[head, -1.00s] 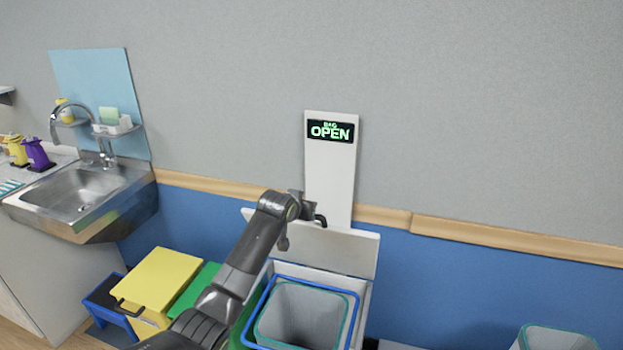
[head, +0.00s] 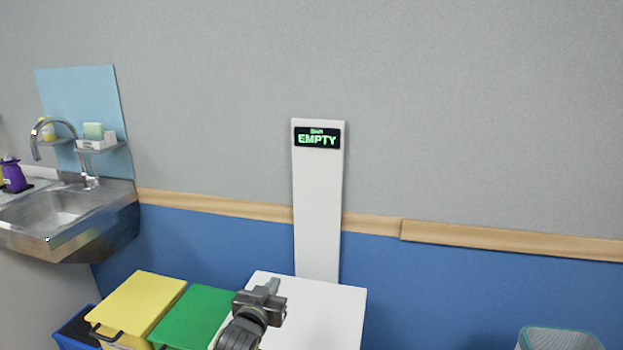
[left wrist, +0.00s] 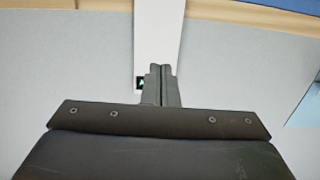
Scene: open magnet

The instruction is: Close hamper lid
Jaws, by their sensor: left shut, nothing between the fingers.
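The white hamper lid (head: 325,300) lies flat and closed in the head view, below a white upright panel. The panel's display (head: 317,138) reads "EMPTY" in green. My left gripper (head: 262,292) is over the left part of the lid, shut and empty; I cannot tell whether it touches the lid. In the left wrist view its shut fingers (left wrist: 161,85) show against the white panel (left wrist: 158,30) and wall. The hamper's inside is hidden under the lid. My right gripper is not in view.
Yellow-lidded (head: 140,305) and green-lidded (head: 193,318) bins stand left of the hamper. A steel sink (head: 60,212) is at the far left. A grey bin with a teal rim (head: 560,338) is at the lower right. The wall has a wooden rail (head: 500,238).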

